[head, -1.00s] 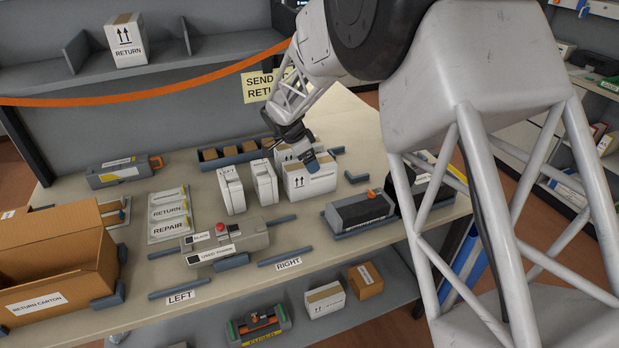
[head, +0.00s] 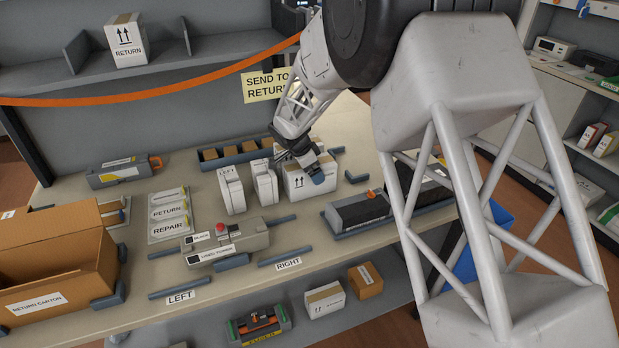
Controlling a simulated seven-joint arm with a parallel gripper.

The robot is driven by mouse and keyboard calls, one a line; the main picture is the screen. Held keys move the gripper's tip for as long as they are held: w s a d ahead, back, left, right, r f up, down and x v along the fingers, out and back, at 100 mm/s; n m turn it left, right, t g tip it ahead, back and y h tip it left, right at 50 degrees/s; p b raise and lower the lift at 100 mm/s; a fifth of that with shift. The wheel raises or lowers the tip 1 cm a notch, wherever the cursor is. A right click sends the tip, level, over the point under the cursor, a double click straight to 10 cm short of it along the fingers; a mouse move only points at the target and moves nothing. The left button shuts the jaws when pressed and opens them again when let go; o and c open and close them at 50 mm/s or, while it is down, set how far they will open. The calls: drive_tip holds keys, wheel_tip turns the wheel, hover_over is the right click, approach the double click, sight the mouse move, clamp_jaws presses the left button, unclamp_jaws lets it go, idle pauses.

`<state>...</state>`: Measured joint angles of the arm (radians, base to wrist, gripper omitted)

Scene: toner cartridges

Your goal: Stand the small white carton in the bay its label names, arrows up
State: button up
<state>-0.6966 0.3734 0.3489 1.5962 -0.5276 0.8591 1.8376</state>
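A white carton (head: 299,186) with brown tape on top and up arrows on its front stands towards the back of the table; its upper part is partly hidden by my gripper. To its left stand two narrow white cartons: one (head: 231,193) with LEFT on its top, and another (head: 265,187) whose marking I cannot read. My gripper (head: 305,168) is right over the taped carton, at its top and front right. Whether the fingers are open or closed on it cannot be seen. The LEFT bay label (head: 180,296) and RIGHT bay label (head: 288,263) are at the table's front edge, beside low rails.
A grey device with a red button (head: 227,242) stands behind the bay labels. A large open brown carton (head: 60,255) is at left. Dark cartridges (head: 360,210) sit in a holder at right. An orange strap (head: 150,92) crosses the back. RETURN and REPAIR plates (head: 168,214) lie left of the cartons.

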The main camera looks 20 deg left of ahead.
drive_tip(key=shift+f, duration=0.1)
idle(0.5)
drive_tip(key=c, duration=1.1)
drive_tip(key=shift+o, duration=0.2)
drive_tip(key=shift+r, duration=5.15)
